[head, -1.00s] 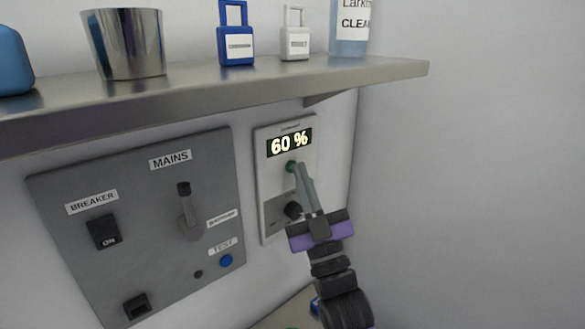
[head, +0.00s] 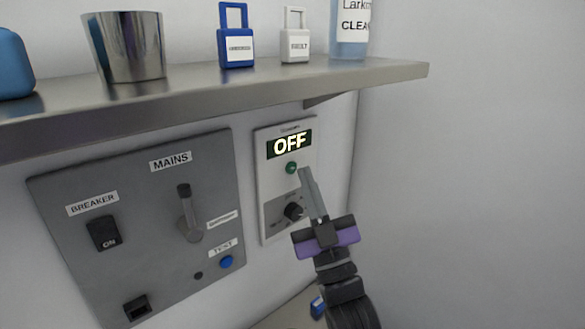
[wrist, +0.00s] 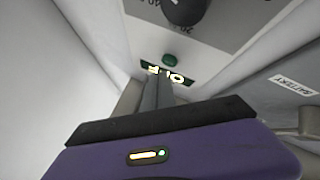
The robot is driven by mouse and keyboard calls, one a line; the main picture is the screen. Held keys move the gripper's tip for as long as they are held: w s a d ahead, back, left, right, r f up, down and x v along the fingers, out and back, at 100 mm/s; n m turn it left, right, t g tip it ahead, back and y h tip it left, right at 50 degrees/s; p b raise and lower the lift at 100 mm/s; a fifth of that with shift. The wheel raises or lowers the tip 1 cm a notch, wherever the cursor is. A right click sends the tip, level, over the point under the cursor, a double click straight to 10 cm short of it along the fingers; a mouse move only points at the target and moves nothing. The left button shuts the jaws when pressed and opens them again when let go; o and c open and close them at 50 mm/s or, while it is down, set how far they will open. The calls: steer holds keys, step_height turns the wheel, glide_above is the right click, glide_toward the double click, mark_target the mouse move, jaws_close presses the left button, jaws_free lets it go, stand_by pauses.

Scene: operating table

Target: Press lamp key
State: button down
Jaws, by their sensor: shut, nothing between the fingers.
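The lamp control panel (head: 268,195) is a pale plate on the wall under the shelf. Its display (head: 289,144) reads OFF. The green key (head: 291,168) sits just below the display and is fully visible. A black knob (head: 293,211) is lower on the plate. My gripper (head: 305,172) is shut and empty, its fingertips just right of the green key and apart from it in the head view. The wrist view shows the fingers (wrist: 156,90) pointing toward the display (wrist: 166,74), with the green key (wrist: 170,59) beyond the tips.
A grey mains panel (head: 140,225) with a breaker switch (head: 103,232), a lever (head: 188,215) and a blue test button (head: 226,262) is to the left. A metal shelf (head: 230,92) overhangs, holding a cup (head: 126,45), padlocks and a bottle. The right side is bare wall.

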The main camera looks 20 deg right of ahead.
steer(key=s, duration=0.1)
steer(key=s+d+p, duration=0.1)
steer(key=s, duration=0.1)
steer(key=s+d+p, duration=0.1)
steer(key=s, duration=0.1)
stand_by(0.3)
steer(key=s+f+m+g, duration=0.1)
steer(key=s+f+g, duration=0.3)
steer(key=s, duration=0.9)
steer(key=s+f+m+g+h, duration=0.1)
steer(key=s+f+g, duration=0.3)
steer(key=s+f, duration=0.7)
steer(key=s+f+m+g, duration=0.2)
steer(key=s+f, duration=0.5)
steer(key=s, duration=0.8)
steer(key=shift+s+a+f+m+g+h, duration=0.25)
steer(key=shift+a+m+g+h, duration=0.15)
steer(key=shift+g, duration=0.5)
